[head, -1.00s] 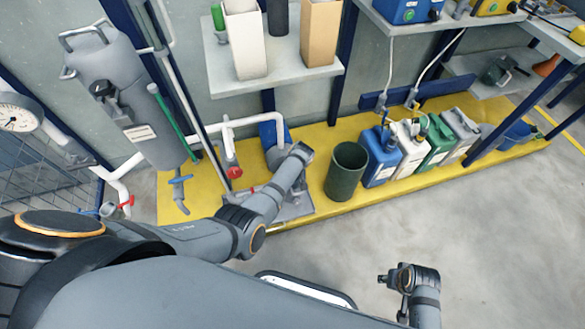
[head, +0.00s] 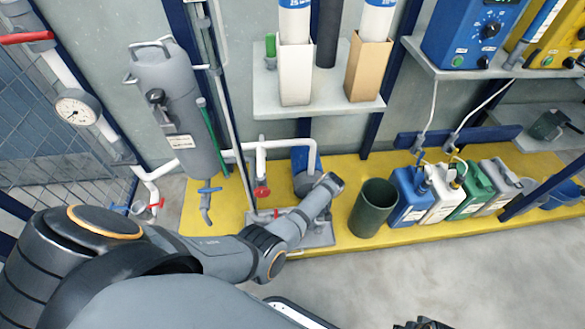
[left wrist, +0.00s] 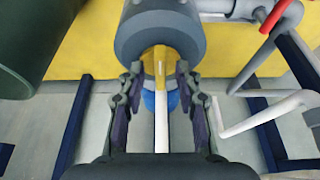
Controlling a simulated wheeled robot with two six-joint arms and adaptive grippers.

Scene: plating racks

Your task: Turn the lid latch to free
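I cannot tell for sure which part is the lid latch. In the left wrist view, a narrow yellow piece (left wrist: 160,62) with a pale bar (left wrist: 162,125) below it lies between the fingers of my left gripper (left wrist: 157,78). It sits under a grey round housing (left wrist: 160,25), with some blue behind. The fingers are apart; contact with the piece is unclear. In the head view my left arm reaches to a blue cylinder (head: 300,165) on the yellow platform; the fingers are hidden. My right gripper (head: 425,323) barely shows at the bottom edge, its state unclear.
A dark green bin (head: 373,208) stands right of my left arm, beside several jugs (head: 408,195). White pipe with a red valve handle (head: 262,190) is to the left. A grey vessel (head: 172,100) hangs on the wall. The grey floor in front is clear.

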